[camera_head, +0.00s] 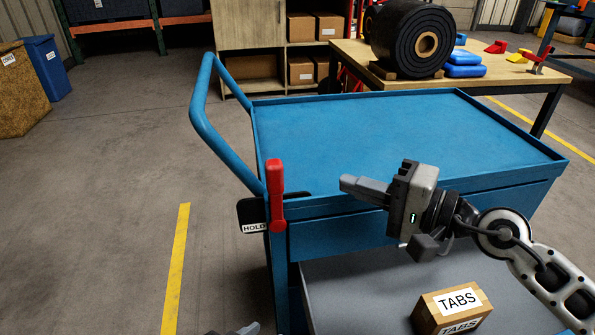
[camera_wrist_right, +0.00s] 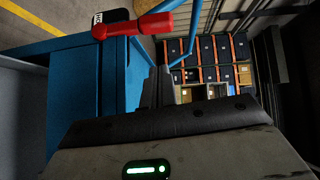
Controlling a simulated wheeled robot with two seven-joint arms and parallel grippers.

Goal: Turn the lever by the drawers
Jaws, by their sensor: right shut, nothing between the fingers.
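The red lever (camera_head: 275,190) stands upright at the near left corner of the blue cart, on a black plate (camera_head: 250,212) labelled HOLD. The lever also shows at the top of the right wrist view (camera_wrist_right: 135,25). The cart's blue drawer fronts (camera_head: 345,232) are to the right of it. My right gripper (camera_head: 345,184) is shut and empty, with its fingertips pointing left towards the lever, apart from it. Its fingers show in the right wrist view (camera_wrist_right: 158,88), below the lever. A grey tip of my left gripper (camera_head: 242,328) shows at the bottom edge; its jaws cannot be made out.
The cart top (camera_head: 400,130) is bare, with a blue push handle (camera_head: 205,115) at its left. A table (camera_head: 505,75) with a black belt roll (camera_head: 400,42) stands behind.

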